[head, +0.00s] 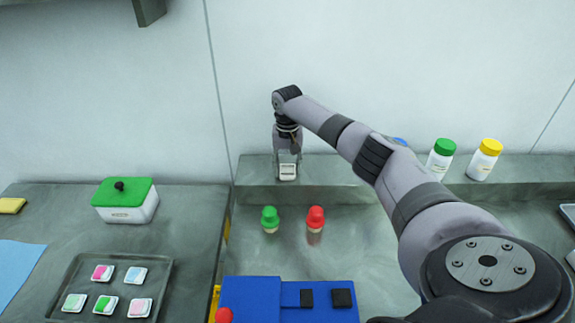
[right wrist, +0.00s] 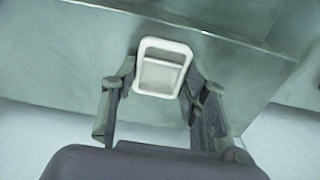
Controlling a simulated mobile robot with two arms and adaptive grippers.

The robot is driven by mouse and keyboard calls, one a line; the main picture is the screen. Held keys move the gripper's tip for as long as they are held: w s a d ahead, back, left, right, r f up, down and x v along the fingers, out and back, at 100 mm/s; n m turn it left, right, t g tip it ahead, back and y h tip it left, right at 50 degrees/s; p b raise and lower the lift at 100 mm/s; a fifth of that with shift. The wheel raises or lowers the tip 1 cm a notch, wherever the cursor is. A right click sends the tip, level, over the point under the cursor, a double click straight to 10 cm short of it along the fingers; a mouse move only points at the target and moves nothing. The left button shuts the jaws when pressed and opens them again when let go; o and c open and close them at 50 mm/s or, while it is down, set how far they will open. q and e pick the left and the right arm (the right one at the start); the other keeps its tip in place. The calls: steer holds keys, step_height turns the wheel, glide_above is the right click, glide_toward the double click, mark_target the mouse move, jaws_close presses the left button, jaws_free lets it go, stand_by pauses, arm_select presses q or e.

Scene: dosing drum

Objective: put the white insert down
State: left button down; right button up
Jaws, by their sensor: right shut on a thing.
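The white insert (head: 288,172) is a small white rectangular frame-like piece. My right gripper (head: 288,165) is shut on it, with a finger on each side, in front of the raised grey ledge at the back. In the right wrist view the insert (right wrist: 163,66) sits between the two fingertips of the right gripper (right wrist: 160,85). I cannot tell whether the insert touches the ledge (head: 258,172). My left gripper is not in view.
Green (head: 270,218) and red (head: 315,217) knobbed pieces stand in front of the ledge. A blue block (head: 250,298) lies nearer. Left are a green-lidded white box (head: 125,200) and a tray (head: 160,275) with several small dishes. Bottles with green (head: 441,158) and yellow (head: 485,160) caps stand right.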

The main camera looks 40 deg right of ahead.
mark_target(287, 171)
steer(key=o, duration=1.1)
step_height(287, 171, up, 12)
steer(key=shift+r+b, duration=0.1)
steer(key=shift+b, duration=1)
